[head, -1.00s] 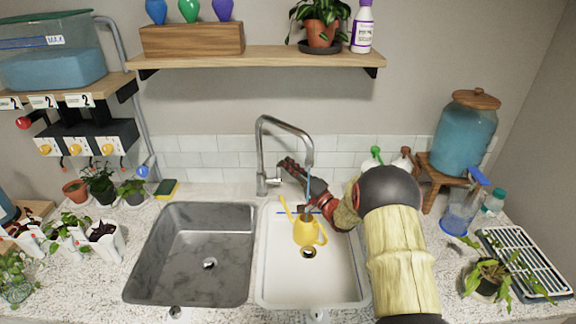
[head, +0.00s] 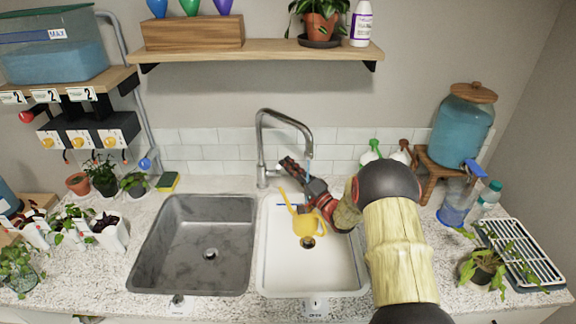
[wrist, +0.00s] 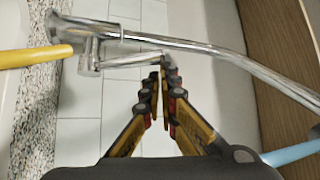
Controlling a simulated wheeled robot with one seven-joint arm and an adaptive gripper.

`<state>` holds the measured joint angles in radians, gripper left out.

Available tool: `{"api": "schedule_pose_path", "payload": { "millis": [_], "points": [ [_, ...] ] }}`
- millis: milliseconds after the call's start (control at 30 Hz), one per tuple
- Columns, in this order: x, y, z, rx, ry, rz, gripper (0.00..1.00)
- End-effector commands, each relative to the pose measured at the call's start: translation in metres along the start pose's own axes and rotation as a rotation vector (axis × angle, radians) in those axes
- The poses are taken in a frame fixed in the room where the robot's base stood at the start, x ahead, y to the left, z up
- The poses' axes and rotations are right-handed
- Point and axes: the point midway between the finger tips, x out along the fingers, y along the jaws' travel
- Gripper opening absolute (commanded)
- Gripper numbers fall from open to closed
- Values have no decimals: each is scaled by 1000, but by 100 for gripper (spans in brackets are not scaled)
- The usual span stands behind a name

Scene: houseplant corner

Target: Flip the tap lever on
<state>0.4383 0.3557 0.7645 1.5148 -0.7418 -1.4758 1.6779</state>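The chrome tap (head: 262,150) stands behind the two sinks, its spout arching over the white right basin. A thin blue stream (head: 308,170) runs down from the spout; it also shows at the lower right in the wrist view (wrist: 290,152). The tap lever (wrist: 130,62) sticks out sideways from the tap body in the wrist view. My gripper (wrist: 161,76) has its fingers together, with the tips at the lever's free end; I cannot tell whether they touch it. In the head view my gripper (head: 285,163) is right of the tap body, and the lever is mostly hidden.
A yellow watering can (head: 310,224) sits in the white basin (head: 290,278) under the spout. The grey left basin (head: 185,265) is empty. Spray bottles (head: 370,152) stand behind my arm. A wooden shelf (head: 260,57) hangs above.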

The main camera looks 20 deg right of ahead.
Motion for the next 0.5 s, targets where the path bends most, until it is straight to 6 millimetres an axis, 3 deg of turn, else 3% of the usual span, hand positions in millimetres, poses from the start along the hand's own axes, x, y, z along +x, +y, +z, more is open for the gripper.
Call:
{"api": "schedule_pose_path", "payload": {
  "millis": [267, 500],
  "points": [
    [-8, 3, 3, 4, -4, 6, 0],
    [-50, 3, 1, 3, 0, 6, 0]
  ]
}}
